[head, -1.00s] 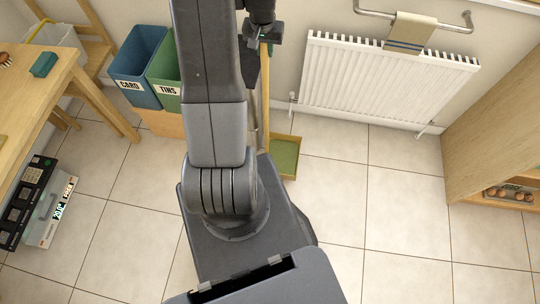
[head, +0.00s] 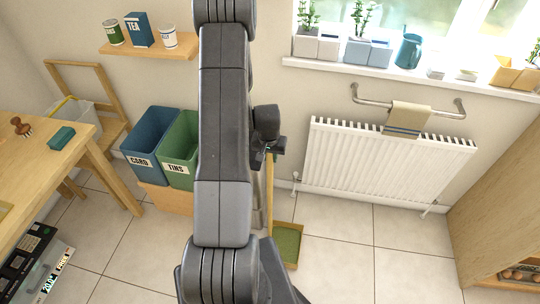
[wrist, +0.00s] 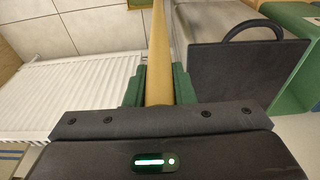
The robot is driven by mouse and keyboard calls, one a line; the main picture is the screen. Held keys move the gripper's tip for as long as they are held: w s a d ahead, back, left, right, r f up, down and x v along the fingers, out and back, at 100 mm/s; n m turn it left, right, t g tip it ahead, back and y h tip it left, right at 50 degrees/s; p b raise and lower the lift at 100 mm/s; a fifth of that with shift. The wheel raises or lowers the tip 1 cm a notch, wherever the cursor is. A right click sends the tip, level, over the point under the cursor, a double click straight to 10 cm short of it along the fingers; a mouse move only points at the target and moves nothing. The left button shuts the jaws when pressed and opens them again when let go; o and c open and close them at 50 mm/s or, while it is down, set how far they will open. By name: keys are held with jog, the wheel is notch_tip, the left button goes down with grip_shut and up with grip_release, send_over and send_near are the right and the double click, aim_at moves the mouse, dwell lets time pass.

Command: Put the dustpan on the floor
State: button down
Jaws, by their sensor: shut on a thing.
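The dustpan (head: 287,244) has a green tray with a wooden rim and a long upright wooden handle. It shows in the head view just right of my arm, low in front of the radiator's left end. My gripper (head: 272,150) is shut on the upper part of the handle. In the wrist view the handle (wrist: 158,50) runs between my green finger pads (wrist: 158,88). I cannot tell whether the tray touches the floor. My arm hides part of the area left of the handle.
A white radiator (head: 385,165) with a towel (head: 407,119) above it stands right of the dustpan. A blue bin (head: 150,143) and a green bin (head: 181,150) stand to the left. A wooden cabinet (head: 500,200) is at the right. Tiled floor (head: 370,255) is clear in the middle right.

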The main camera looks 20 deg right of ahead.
jog(key=shift+f, duration=0.15)
jog(key=c, duration=1.2)
grip_release()
jog(key=shift+c, duration=0.2)
notch_tip(320, 180, up, 12)
jog(key=s+a+b, duration=0.1)
jog(key=shift+s, duration=0.25)
jog(key=f, duration=0.4)
jog(key=w+f, duration=0.1)
jog(key=f, duration=0.3)
jog(key=d+f, duration=0.1)
jog(key=f, duration=0.3)
jog(key=shift+w+f, duration=0.1)
jog(key=shift+w, duration=0.15)
jog(key=shift+r+p, duration=0.2)
jog(key=shift+p, duration=0.2)
